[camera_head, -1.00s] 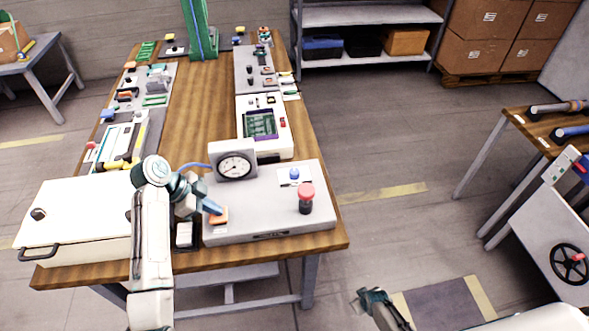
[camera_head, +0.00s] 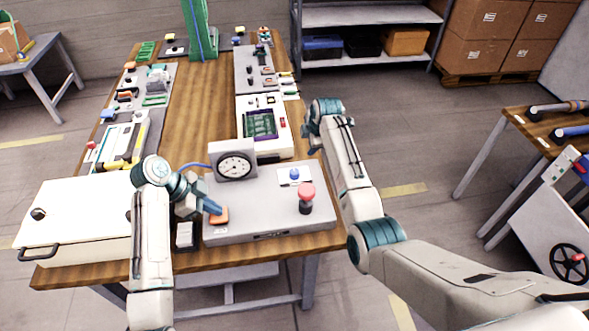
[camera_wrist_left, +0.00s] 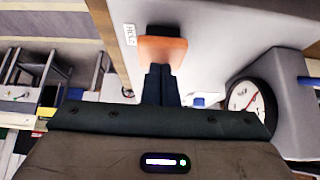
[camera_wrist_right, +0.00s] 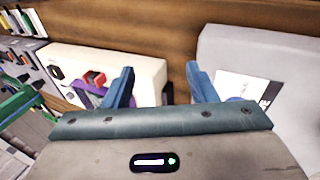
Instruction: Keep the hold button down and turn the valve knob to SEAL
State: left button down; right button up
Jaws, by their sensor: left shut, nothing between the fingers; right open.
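The orange hold button (camera_head: 219,215) is at the front left of the grey gauge unit (camera_head: 262,224). In the left wrist view the button (camera_wrist_left: 163,50) has a HOLD label beside it. My left gripper (camera_head: 212,206) is shut, its fingertips at the button and seemingly touching it; how far it is pressed cannot be told. A blue knob (camera_head: 294,174) sits on a white plate behind a red-topped black knob (camera_head: 306,195). Which one is the valve knob, and any SEAL mark, cannot be read. My right gripper (camera_wrist_right: 160,82) is open and empty, above the bench near the unit's far right side.
A round dial gauge (camera_head: 235,166) stands upright at the unit's back. A cream device with a green screen (camera_head: 263,124) lies behind it, near my right gripper. A white case (camera_head: 78,215) and a small black block (camera_head: 185,234) are to the left.

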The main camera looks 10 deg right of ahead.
aim_at(294, 172)
pick_arm(q)
jog(key=shift+f, duration=0.1)
pick_arm(e)
jog(key=s+a+r+n+g, duration=0.4)
jog(key=s+a+r+n, duration=0.2)
jog(key=s+r, duration=0.3)
jog(key=shift+h, duration=0.4)
jog(key=f, duration=1.2)
jog(key=shift+w+a, duration=0.2)
jog(key=shift+a, duration=0.05)
jog(key=c, duration=1)
